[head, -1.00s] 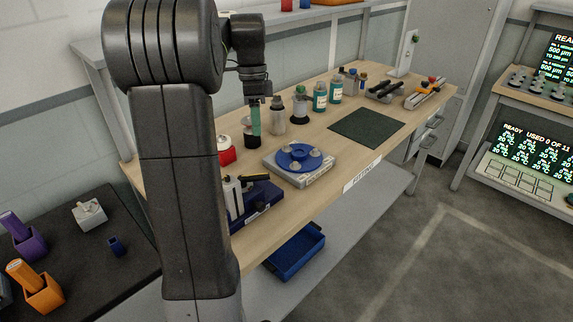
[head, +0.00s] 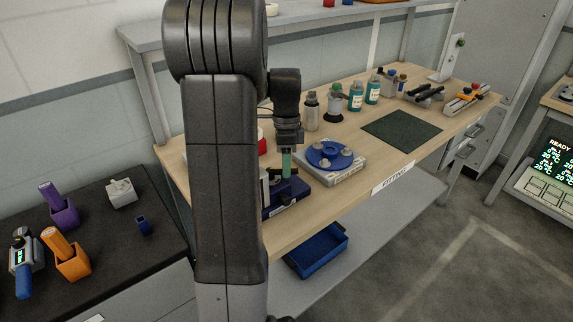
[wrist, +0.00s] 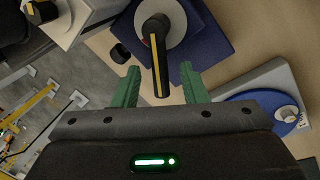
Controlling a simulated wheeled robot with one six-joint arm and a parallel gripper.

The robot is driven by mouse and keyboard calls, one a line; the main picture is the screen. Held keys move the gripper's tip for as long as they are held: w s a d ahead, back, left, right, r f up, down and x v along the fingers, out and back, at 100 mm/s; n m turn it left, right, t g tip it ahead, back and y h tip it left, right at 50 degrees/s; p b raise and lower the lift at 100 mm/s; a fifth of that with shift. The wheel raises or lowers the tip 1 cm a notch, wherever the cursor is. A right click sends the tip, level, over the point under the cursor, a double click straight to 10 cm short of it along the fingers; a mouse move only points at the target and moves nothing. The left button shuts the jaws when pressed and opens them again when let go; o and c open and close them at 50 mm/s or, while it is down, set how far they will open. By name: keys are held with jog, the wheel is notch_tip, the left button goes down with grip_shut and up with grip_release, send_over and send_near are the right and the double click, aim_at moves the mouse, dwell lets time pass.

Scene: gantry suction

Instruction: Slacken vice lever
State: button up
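The vice (head: 290,203) has a dark blue base and stands near the front edge of the wooden bench, partly hidden behind my arm. In the wrist view its blue base (wrist: 205,32) shows at the top with a round grey part. The black vice lever (wrist: 157,62) with a yellow stripe points down the picture from there. My gripper (wrist: 160,82) is open, with one green finger on each side of the lever's free end and visible gaps to both. In the head view my gripper (head: 287,172) hangs just above the vice. I cannot tell its exact height relative to the lever.
A blue round fixture (head: 329,155) on a grey plate stands right of the vice. Bottles (head: 357,97) line the back of the bench (head: 372,165). A dark green mat (head: 402,130) lies clear to the right. A blue bin (head: 318,252) sits on the lower shelf.

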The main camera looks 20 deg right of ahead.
jog(key=shift+f, duration=0.25)
grip_shut()
jog(key=shift+w+r+n+p, duration=0.1)
jog(key=shift+w+n+p, duration=0.25)
jog(key=shift+n, duration=0.3)
jog(key=shift+w+n+p, duration=0.1)
jog(key=shift+n+p, duration=0.35)
jog(key=shift+n, duration=0.2)
jog(key=shift+w+n+h+p, duration=0.25)
jog(key=shift+w+n+h, duration=0.1)
jog(key=shift+n, duration=0.6)
jog(key=shift+w+n+h+p, duration=0.25)
jog(key=shift+w+n, duration=0.1)
jog(key=shift+n, duration=0.6)
jog(key=shift+a, duration=0.1)
